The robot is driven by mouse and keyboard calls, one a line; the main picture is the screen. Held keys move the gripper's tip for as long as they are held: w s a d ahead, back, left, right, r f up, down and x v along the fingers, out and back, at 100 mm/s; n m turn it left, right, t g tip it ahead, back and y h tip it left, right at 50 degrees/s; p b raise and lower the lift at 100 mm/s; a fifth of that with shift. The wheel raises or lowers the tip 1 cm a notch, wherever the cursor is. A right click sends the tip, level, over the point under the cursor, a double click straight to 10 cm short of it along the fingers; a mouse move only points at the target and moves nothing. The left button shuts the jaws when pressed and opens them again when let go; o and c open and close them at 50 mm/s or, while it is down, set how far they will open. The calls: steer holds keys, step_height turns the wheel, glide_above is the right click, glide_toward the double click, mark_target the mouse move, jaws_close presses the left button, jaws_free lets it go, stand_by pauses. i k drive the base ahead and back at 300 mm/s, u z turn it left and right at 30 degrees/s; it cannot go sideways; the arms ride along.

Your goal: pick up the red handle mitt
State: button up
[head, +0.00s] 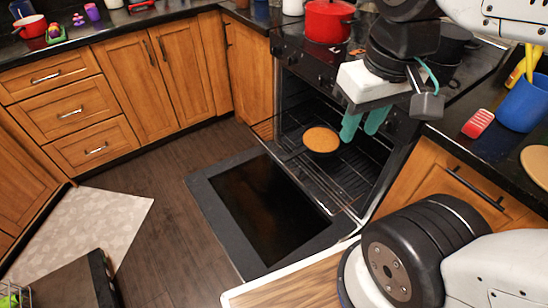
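A small red item with pale markings, which looks like the red handle mitt (478,123), lies on the dark counter (458,133) at the right of the head view, left of a blue container. My gripper (360,132) hangs over the open oven to the left of the mitt, with its teal fingers pointing down. A gap shows between the fingers and nothing is seen held in them. My gripper is well apart from the mitt.
The oven door (265,205) is folded down, and a pan with orange-brown food (321,140) sits on the rack. A red pot (328,20) stands on the stove. The blue container (524,103) holds yellow-handled utensils, near a tan round item (537,163). Floor (175,200) is clear left of the door.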

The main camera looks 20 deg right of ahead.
mark_target(481, 120)
steer(key=z, duration=1.6)
